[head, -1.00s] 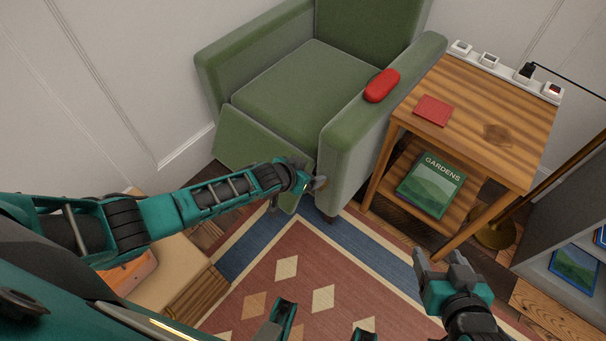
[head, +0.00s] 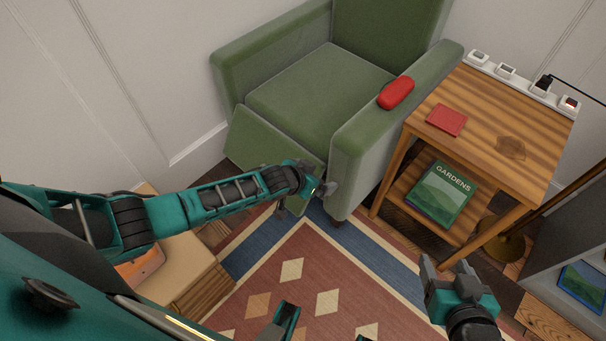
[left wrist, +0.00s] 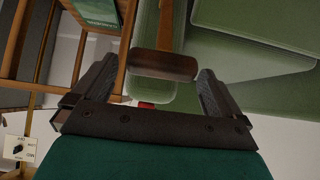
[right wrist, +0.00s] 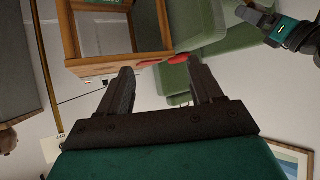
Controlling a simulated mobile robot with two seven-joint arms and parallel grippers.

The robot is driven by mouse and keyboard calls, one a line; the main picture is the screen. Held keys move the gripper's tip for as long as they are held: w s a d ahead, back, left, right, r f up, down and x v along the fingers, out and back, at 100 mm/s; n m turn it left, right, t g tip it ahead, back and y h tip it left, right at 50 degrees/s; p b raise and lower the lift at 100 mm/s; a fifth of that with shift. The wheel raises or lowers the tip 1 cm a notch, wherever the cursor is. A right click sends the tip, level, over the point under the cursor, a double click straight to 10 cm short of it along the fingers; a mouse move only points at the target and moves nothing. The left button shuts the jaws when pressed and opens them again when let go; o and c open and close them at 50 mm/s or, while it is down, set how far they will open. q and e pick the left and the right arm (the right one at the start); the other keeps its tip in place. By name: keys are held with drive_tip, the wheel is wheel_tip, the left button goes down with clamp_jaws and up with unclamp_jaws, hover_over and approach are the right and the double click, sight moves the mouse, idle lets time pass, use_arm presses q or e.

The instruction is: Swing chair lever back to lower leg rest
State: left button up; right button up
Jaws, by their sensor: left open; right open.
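The green armchair (head: 310,95) stands against the wall, with its leg rest (head: 262,147) tilted out at the front. My left gripper (head: 323,188) is at the front of the chair's right-hand arm, low down. In the left wrist view the lever's dark wooden grip (left wrist: 165,66) lies between the tips of my open left fingers, with clear gaps on both sides. Its lighter shaft (left wrist: 167,25) runs on toward the chair. In the head view the lever is hidden by my gripper. My right gripper (head: 446,268) is open and empty, in front of the side table.
A wooden side table (head: 520,110) with a red booklet (head: 446,120) and a Gardens book (head: 440,193) stands right of the chair. A red case (head: 396,93) lies on the chair arm. A patterned rug (head: 300,270) covers the floor. A grey shelf (head: 585,230) is at the right.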

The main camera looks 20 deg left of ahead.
use_arm(q)
drive_tip(key=p+v, duration=0.4)
drive_tip(key=v, duration=0.8)
use_arm(e)
drive_tip(key=shift+s+d+r+h, duration=0.2)
drive_tip(key=shift+s+d+r, duration=0.2)
drive_tip(key=shift+d, duration=0.25)
drive_tip(key=shift+s+d+r+h, duration=0.2)
drive_tip(key=shift+s+d+r, duration=0.1)
drive_tip(key=shift+d+r, duration=0.25)
use_arm(q)
drive_tip(key=shift+f, duration=0.1)
use_arm(e)
drive_tip(key=shift+f, duration=0.1)
